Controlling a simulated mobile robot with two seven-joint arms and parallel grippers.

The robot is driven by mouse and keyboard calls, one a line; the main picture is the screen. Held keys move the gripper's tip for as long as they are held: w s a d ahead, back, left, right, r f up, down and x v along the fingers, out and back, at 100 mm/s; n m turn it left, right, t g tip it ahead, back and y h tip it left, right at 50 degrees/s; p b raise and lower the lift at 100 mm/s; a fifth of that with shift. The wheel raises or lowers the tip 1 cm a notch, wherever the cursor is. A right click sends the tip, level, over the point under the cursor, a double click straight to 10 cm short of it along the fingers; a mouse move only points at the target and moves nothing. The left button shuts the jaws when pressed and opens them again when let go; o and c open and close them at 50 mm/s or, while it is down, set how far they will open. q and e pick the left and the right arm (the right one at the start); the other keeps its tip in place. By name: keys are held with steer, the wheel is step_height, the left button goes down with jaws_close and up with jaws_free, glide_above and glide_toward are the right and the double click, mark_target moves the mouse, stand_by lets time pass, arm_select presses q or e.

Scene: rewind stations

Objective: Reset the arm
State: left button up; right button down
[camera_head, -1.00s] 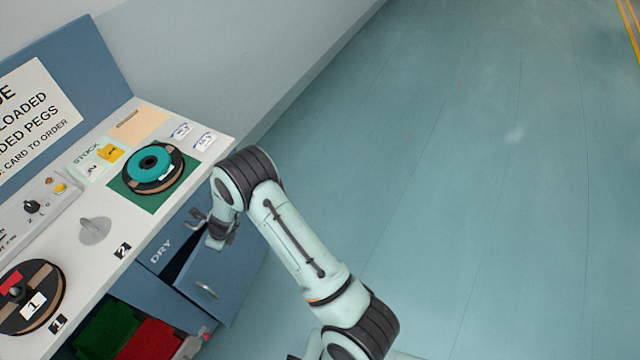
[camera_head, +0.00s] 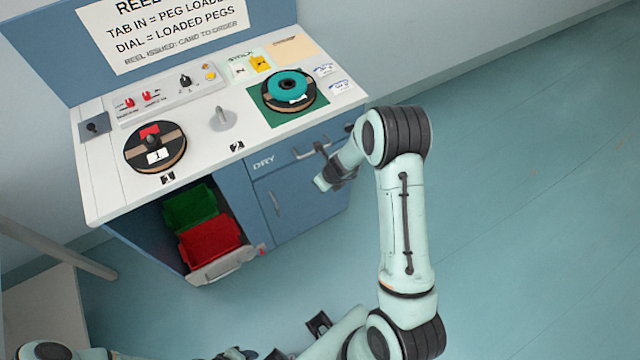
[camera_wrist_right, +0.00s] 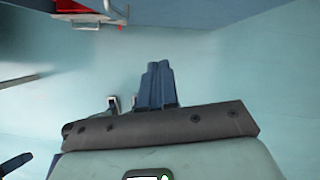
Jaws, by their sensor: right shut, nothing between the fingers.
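My right arm (camera_head: 403,225) comes up from the bottom right of the head view. It bends at its wrist, and the hand hangs in front of the blue cabinet's DRY drawer, toward the left. I cannot tell from the head view whether the hand touches the cabinet. In the right wrist view my right gripper (camera_wrist_right: 158,70) shows its blue fingers shut together, with nothing between them and floor behind. Part of my left arm (camera_head: 55,351) shows at the bottom left edge.
The blue cabinet (camera_head: 235,185) has a white worktop with a teal-topped reel (camera_head: 289,88), a reel marked 1 (camera_head: 155,150) and a control panel. A green bin (camera_head: 190,207) and a red bin (camera_head: 212,240) sit in its open bay. The floor at right (camera_head: 540,220) is clear.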

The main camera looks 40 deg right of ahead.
steer(key=p+v, duration=0.1)
steer(key=v, duration=0.3)
steer(key=shift+r, duration=0.2)
steer(key=shift+a, duration=0.1)
